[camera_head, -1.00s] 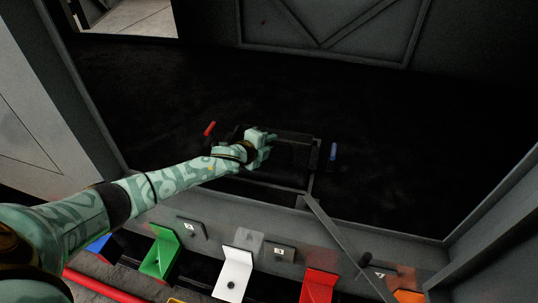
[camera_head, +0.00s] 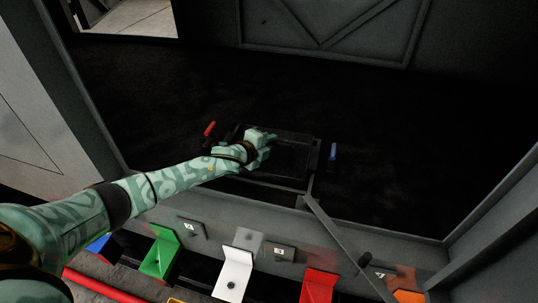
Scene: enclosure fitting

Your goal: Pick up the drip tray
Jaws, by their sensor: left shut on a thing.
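The drip tray looks to be the dark, flat rectangular piece (camera_head: 290,158) inside the black enclosure, near its front wall. My left arm reaches in from the left, and my left gripper (camera_head: 264,148) is at the tray's left part, shut on it. The fingertips are dark and hard to make out against the tray. The tray sits between a red handle (camera_head: 209,129) on its left and a blue handle (camera_head: 333,151) on its right. My right gripper is not in view.
A grey bar (camera_head: 345,242) slants from the tray's front right down across the front wall. Along the front edge are green (camera_head: 160,254), white (camera_head: 233,270), red (camera_head: 319,286) and orange (camera_head: 407,297) brackets. The enclosure floor behind the tray is clear.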

